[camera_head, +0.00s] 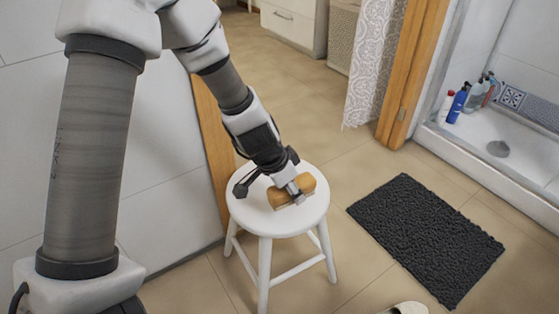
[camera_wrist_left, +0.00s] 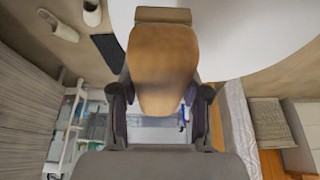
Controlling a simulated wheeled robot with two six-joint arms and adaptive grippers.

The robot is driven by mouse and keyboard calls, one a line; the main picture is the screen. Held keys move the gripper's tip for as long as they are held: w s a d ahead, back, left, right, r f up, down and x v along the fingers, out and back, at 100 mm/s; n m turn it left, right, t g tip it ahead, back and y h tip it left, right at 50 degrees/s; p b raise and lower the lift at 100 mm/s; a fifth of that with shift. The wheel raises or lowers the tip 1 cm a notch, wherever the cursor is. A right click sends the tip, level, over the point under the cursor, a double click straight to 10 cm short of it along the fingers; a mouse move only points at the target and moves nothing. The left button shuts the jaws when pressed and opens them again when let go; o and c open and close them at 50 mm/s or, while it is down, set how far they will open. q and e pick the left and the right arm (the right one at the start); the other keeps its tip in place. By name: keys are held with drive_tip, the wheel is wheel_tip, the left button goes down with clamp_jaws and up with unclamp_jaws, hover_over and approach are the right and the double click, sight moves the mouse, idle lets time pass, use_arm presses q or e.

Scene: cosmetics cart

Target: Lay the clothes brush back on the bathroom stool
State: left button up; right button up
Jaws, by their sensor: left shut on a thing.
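The clothes brush (camera_head: 306,183) has a tan wooden body, with a paler strip along its underside. My left gripper (camera_head: 293,189) is shut on it, with fingers on either side of its body. In the left wrist view the brush (camera_wrist_left: 162,55) sits between the two fingers (camera_wrist_left: 160,98), and its far end reaches over the stool seat. The round white bathroom stool (camera_head: 309,214) stands upright under the brush and gripper. The brush is at or just above the seat; I cannot tell whether it touches. My right gripper is not in view.
A dark bath mat (camera_head: 427,238) lies right of the stool. A shower tray with several bottles (camera_head: 457,103) is at the far right. A wooden door frame (camera_head: 211,150) stands close behind the stool's left side. A slipper (camera_head: 408,308) lies at the front.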

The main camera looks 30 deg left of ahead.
use_arm(q)
drive_tip(key=w+a+p, duration=0.1)
drive_tip(key=a+p, duration=0.1)
drive_tip(key=w+a+p, duration=0.1)
drive_tip(key=a+p, duration=0.1)
drive_tip(key=w+a+p, duration=0.2)
drive_tip(key=shift+a+f, duration=0.2)
drive_tip(key=shift+a, duration=0.1)
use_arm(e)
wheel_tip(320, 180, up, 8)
use_arm(q)
wheel_tip(320, 180, down, 4)
drive_tip(key=b, duration=0.4)
drive_tip(key=shift+w+f, duration=0.1)
drive_tip(key=shift+f, duration=0.05)
drive_tip(key=shift+r, duration=0.2)
drive_tip(key=shift+c, duration=0.5)
drive_tip(key=shift+f, duration=0.15)
drive_tip(key=o, duration=0.7)
drive_tip(key=shift+f, duration=0.1)
drive_tip(key=o, duration=0.4)
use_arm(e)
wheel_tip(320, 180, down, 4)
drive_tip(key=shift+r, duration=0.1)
